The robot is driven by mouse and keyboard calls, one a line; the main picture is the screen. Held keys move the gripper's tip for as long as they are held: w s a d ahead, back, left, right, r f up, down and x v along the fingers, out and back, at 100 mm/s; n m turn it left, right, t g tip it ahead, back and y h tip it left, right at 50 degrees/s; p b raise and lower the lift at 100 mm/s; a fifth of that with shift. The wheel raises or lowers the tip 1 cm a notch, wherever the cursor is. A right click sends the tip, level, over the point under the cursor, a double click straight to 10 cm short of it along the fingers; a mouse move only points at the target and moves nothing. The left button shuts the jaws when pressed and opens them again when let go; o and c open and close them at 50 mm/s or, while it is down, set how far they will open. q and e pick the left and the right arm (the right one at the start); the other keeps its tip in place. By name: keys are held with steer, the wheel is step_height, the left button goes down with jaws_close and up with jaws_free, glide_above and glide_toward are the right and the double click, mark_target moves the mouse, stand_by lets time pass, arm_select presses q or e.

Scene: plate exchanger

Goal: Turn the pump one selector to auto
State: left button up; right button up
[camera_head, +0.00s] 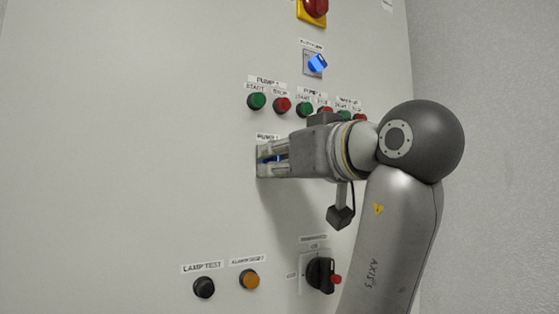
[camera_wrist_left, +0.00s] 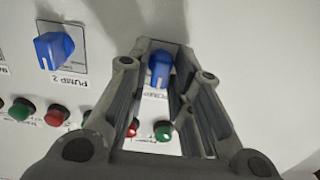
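The pump one selector is a blue knob (camera_head: 269,156) on a pale plate under a label reading PUMP 1 in the head view. It also shows in the left wrist view (camera_wrist_left: 159,68), where its white mark faces the lower edge, towards its label. My left gripper (camera_head: 264,160) is at the panel, with its fingers on either side of the knob. In the wrist view the fingers (camera_wrist_left: 166,70) stand apart with the knob between them; I see no clear grip, and contact is hard to tell. The gripper hides part of the plate. My right gripper is not in view.
The pump 2 blue selector (camera_wrist_left: 55,48) is beside it. Green and red buttons (camera_head: 283,104) run in a row above. A black rotary switch (camera_head: 321,274) is below my arm. The left panel is clear.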

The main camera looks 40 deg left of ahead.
arm_select(q)
jaws_close()
steer(key=shift+w+d+m+b, duration=0.1)
steer(key=shift+m+b, duration=2.6)
steer(key=shift+m, duration=1.8)
steer(key=o, duration=0.8)
jaws_free()
steer(key=shift+c, duration=0.2)
